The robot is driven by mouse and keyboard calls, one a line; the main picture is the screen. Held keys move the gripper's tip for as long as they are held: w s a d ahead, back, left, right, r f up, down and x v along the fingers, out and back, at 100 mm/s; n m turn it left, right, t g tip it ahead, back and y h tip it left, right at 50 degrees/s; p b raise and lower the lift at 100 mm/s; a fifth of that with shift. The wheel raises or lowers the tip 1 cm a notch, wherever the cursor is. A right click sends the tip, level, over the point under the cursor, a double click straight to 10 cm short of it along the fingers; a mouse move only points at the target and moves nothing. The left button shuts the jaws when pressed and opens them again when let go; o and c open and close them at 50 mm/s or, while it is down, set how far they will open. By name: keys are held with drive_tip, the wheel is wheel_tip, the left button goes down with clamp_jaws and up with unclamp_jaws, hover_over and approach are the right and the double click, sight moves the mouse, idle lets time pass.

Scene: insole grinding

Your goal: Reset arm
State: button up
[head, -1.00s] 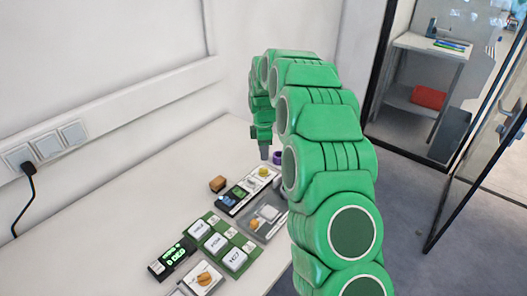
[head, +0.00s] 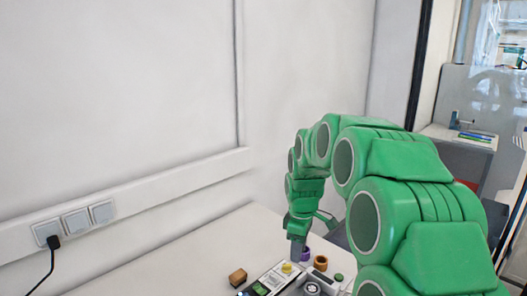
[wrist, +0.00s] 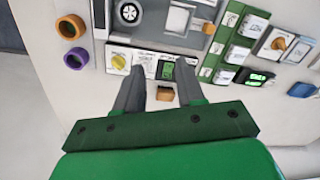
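My green arm reaches from the lower right of the head view over the white table. My gripper (head: 297,251) points down at its end, by the modules at the table's far part. In the wrist view my gripper (wrist: 159,73) has its two grey fingers spread apart, with nothing held between them. A module with a yellow knob and a green display (wrist: 165,71) shows below the fingertips. A small brown block (wrist: 165,94) lies beside that module, seen between the fingers. The block also shows in the head view (head: 238,277).
An orange-brown ring (wrist: 71,26) and a purple ring (wrist: 76,58) lie near the table's edge. A grey panel with a round dial (wrist: 129,13) and a green key board (wrist: 226,45) stand close by. A wall with sockets (head: 74,222) bounds the table.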

drive_tip(key=s+d+r+m, duration=0.1)
drive_tip(key=s+m, duration=0.3)
drive_tip(key=s, duration=0.9)
drive_tip(key=s+d+r+m, duration=0.2)
drive_tip(key=s+m, duration=0.3)
drive_tip(key=s, duration=0.8)
drive_tip(key=s+d+r+m+g, duration=0.1)
drive_tip(key=s+m, duration=0.3)
drive_tip(key=s, duration=1)
drive_tip(key=shift+d+r, duration=0.6)
drive_tip(key=shift+r, duration=0.15)
